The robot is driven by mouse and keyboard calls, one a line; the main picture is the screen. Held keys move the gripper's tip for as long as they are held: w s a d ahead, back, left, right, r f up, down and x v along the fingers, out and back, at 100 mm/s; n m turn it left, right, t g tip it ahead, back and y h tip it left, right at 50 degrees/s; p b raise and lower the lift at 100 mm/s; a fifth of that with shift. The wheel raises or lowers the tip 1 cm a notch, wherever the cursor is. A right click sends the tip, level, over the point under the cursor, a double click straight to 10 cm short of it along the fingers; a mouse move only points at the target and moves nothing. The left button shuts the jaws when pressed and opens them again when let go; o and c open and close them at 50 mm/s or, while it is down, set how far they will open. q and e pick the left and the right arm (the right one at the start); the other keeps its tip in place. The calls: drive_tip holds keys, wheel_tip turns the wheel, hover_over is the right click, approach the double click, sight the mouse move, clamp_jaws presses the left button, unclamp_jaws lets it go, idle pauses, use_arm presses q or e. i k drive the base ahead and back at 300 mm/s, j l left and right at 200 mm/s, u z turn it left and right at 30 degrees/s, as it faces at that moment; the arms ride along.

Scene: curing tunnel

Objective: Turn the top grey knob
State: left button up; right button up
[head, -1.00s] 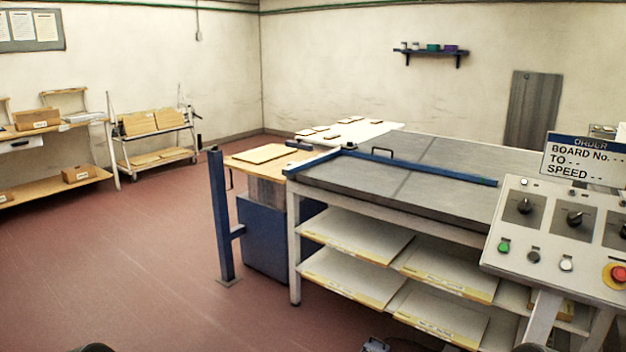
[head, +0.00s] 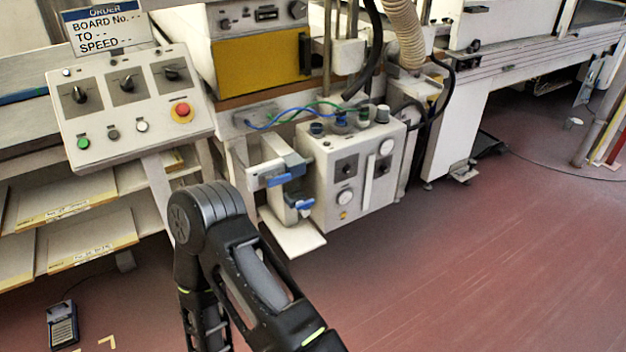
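A pale equipment box (head: 322,178) stands low in the middle of the head view. Short round knobs stand on its top: a dark one (head: 317,130) at the left, a blue one (head: 340,119), and greyish ones, including a grey knob (head: 382,113) at the right end. Its front has two dark plates with small knobs, such as the left plate (head: 346,168), and round white dials. Which knob is the top grey one I cannot tell for sure. One of my black arms is bent in front, at the lower middle. Neither gripper shows.
A sloped control panel (head: 128,140) with black dials and a red button (head: 182,112) is at the left. Blue-handled fittings (head: 279,179) stick out left of the box. Hoses (head: 404,38) hang above it.

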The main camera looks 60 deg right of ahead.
sight(382, 111)
drive_tip(key=z, duration=1.3)
